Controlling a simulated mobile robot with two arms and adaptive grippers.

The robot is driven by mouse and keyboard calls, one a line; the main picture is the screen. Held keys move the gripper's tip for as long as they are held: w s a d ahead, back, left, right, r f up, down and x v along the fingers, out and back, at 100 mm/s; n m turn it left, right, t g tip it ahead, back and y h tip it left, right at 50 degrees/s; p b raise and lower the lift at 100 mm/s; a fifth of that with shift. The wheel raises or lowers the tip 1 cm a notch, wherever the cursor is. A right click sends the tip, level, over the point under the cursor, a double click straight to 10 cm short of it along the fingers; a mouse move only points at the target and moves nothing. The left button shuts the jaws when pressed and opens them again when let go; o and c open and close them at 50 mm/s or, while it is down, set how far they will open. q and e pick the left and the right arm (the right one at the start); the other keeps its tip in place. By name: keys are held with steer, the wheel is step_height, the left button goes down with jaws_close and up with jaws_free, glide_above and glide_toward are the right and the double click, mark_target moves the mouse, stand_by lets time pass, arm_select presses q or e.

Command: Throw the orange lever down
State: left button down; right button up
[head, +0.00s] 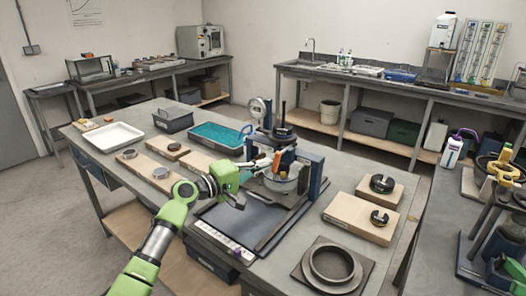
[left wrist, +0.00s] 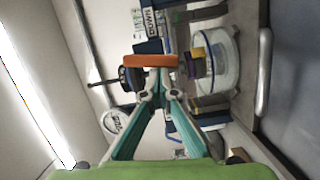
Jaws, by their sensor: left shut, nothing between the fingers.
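The orange lever (head: 277,161) is on the blue-framed apparatus at the middle of the table in the head view. In the left wrist view the orange lever (left wrist: 150,60) shows as a bar across the picture, just past my fingertips. My left gripper (head: 256,165) is beside the lever, on its left in the head view. In the left wrist view my left gripper (left wrist: 158,88) has its teal fingers together with nothing between them. I cannot tell whether the tips touch the lever. My right gripper is not in view.
A clear round vessel (left wrist: 215,55) stands near the lever. A blue upright (head: 311,175) is on the apparatus's right. A teal tray (head: 213,136) and a white tray (head: 115,136) are behind to the left. Wooden blocks with dark rings (head: 345,220) are at right.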

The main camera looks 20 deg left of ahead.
arm_select(q)
steer(key=shift+s+d+f+n, duration=0.1)
steer(key=shift+d+f+n, duration=0.2)
steer(key=shift+n, duration=0.6)
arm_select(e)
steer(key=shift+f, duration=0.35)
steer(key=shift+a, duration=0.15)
